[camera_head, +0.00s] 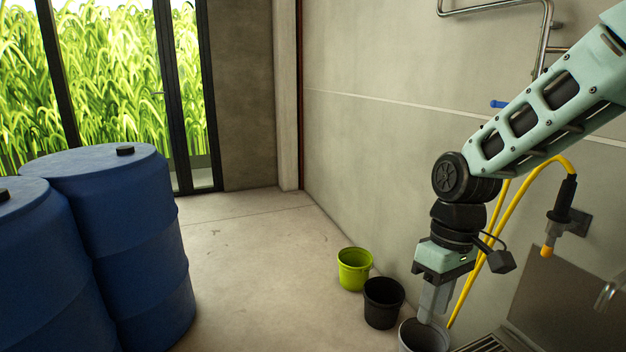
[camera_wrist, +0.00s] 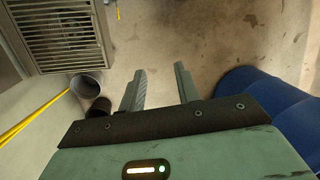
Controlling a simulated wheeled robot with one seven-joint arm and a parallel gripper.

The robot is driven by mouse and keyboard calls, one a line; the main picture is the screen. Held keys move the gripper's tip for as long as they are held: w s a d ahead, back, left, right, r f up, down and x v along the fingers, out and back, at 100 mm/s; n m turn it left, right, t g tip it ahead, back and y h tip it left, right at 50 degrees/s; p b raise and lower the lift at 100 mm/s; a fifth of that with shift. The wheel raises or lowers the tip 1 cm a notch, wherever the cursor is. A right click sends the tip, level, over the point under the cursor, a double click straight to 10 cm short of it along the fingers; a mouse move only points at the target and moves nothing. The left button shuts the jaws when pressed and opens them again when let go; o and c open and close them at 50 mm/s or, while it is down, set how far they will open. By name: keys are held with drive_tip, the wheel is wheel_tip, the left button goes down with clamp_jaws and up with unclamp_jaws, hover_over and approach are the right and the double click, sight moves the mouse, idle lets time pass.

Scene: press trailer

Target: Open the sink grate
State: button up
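The sink grate (camera_wrist: 65,40) is a slatted metal panel at the upper left of the wrist view. It looks flat in its frame. In the head view only a strip of the grate (camera_head: 486,343) shows at the bottom edge, below the sink's metal back panel (camera_head: 560,310). My gripper (camera_head: 432,312) points down in the head view, left of the sink. In the wrist view my gripper (camera_wrist: 160,68) has its two fingers apart with nothing between them. It is clear of the grate.
A grey bucket (camera_head: 424,342) stands beneath my gripper in the picture, near a black bucket (camera_head: 382,302) and a green bucket (camera_head: 354,268). A yellow hose (camera_head: 500,228) hangs by the wall. Blue barrels (camera_head: 130,240) stand at left; the floor between is clear.

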drive_tip(key=s+a+r+n+t+h, duration=0.1)
drive_tip(key=s+a, duration=0.2)
drive_tip(key=s, duration=0.6)
drive_tip(key=s+a+r+t, duration=0.1)
drive_tip(key=s+a, duration=0.2)
drive_tip(key=s, duration=0.6)
wheel_tip(320, 180, up, 14)
drive_tip(key=p, duration=1.4)
drive_tip(key=shift+s, duration=0.4)
drive_tip(key=shift+a+r, duration=0.1)
drive_tip(key=shift+r, duration=0.1)
drive_tip(key=c, duration=0.3)
clamp_jaws()
drive_tip(key=shift+f, duration=0.1)
